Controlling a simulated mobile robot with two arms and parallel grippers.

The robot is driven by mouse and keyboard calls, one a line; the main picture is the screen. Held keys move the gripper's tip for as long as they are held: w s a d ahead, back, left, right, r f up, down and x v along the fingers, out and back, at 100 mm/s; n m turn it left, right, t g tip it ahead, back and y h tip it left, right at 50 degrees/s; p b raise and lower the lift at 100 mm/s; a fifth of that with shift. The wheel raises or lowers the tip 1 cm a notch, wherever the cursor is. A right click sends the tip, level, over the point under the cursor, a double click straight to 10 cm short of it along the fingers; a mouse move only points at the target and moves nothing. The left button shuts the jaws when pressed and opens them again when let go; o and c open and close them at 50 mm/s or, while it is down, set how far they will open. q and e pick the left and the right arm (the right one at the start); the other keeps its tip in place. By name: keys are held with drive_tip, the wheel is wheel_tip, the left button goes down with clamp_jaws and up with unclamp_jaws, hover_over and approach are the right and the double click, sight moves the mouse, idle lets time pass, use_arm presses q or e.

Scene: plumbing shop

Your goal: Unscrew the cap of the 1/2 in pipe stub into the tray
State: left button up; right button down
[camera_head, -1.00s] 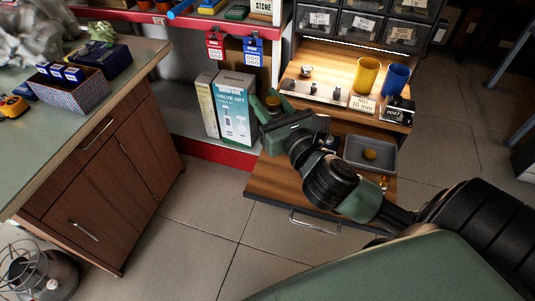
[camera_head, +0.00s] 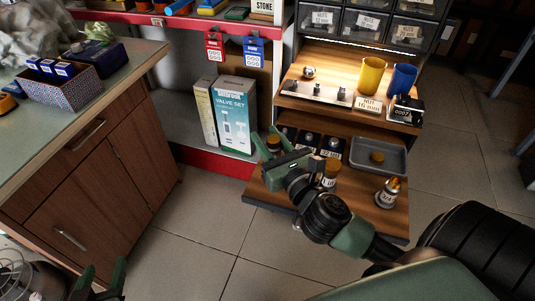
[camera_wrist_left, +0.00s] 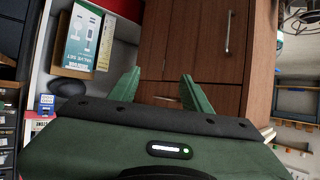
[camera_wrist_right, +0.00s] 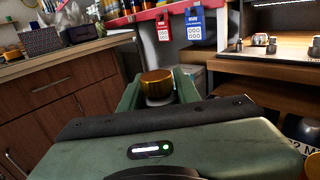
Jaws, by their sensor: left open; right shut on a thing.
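My right gripper (camera_head: 273,140) is shut on a brass cap (camera_wrist_right: 157,83) above the left part of the wooden pull-out shelf (camera_head: 275,186). A pale piece shows under this cap; I cannot tell if it is a stub. A capped stub (camera_head: 330,170) stands right of the gripper, partly hidden by it. Another stub (camera_head: 387,195) with a brass-coloured top stands at the front right of the shelf. The grey tray (camera_head: 395,160) is at the back right and holds a brass cap (camera_head: 377,157). My left gripper (camera_head: 97,279) is open and empty, low by the cabinet.
Dark size labels (camera_head: 307,143) stand behind the stubs. The upper shelf holds a yellow cup (camera_head: 371,75), a blue cup (camera_head: 402,79) and small fittings. A valve set box (camera_head: 234,117) stands left of the shelf. A wooden cabinet (camera_head: 105,170) is further left. Floor between is clear.

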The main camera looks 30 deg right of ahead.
drive_tip(key=shift+f, duration=0.3)
wheel_tip(320, 180, down, 3)
drive_tip(key=shift+f+b, duration=0.2)
drive_tip(key=shift+b, duration=1)
use_arm(q)
drive_tip(key=w+d+r+t+h, duration=0.2)
drive_tip(key=r+t, duration=0.4)
drive_tip(key=r, duration=0.5)
drive_tip(key=shift+w+d+r+t, duration=0.2)
drive_tip(key=shift+w+r+t, duration=0.2)
drive_tip(key=shift+w, duration=0.15)
drive_tip(key=shift+r, duration=0.1)
use_arm(e)
drive_tip(key=shift+f, duration=0.2)
drive_tip(key=c, duration=1)
unclamp_jaws()
use_arm(q)
drive_tip(key=shift+r, duration=0.1)
